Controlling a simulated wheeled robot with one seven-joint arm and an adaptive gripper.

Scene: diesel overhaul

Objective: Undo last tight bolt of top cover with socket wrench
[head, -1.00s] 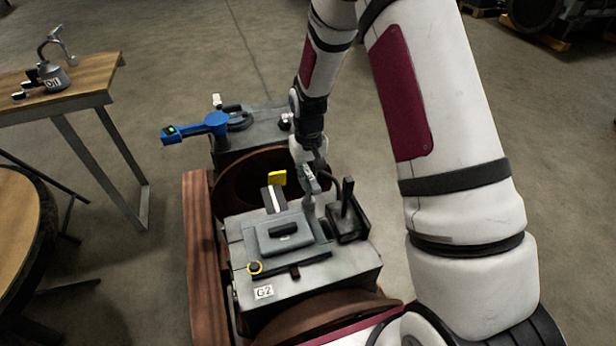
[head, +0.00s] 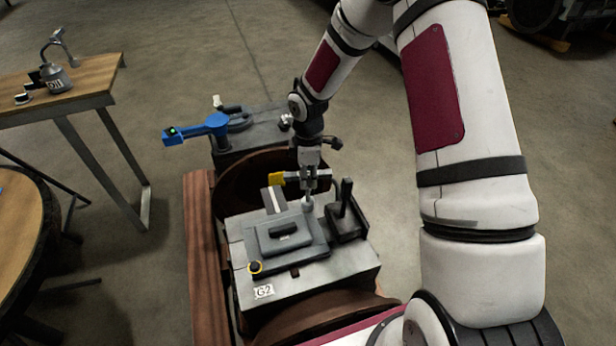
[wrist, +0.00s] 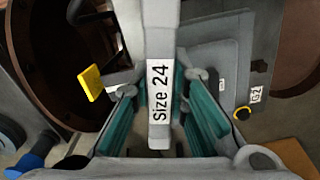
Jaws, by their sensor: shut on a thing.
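My gripper (head: 312,183) is shut on a grey socket wrench, whose "Size 24" label (wrist: 160,92) shows between the teal finger pads in the wrist view. In the head view, a light grey end of the wrench (head: 307,203) shows below my gripper, by the cover's back right corner. I cannot tell whether it sits on a bolt. The grey top cover (head: 263,243) with its black handle lies on the engine block marked G2. A dark bolt with a yellow ring (head: 255,267) is at its front left corner, also in the wrist view (wrist: 243,113), clear of the wrench.
A yellow tab (head: 276,179) is left of my gripper. A black fixture with an upright post (head: 345,222) stands close on the right. A blue tool (head: 205,127) is at the rear block. A table with an oil can (head: 56,80) stands far left.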

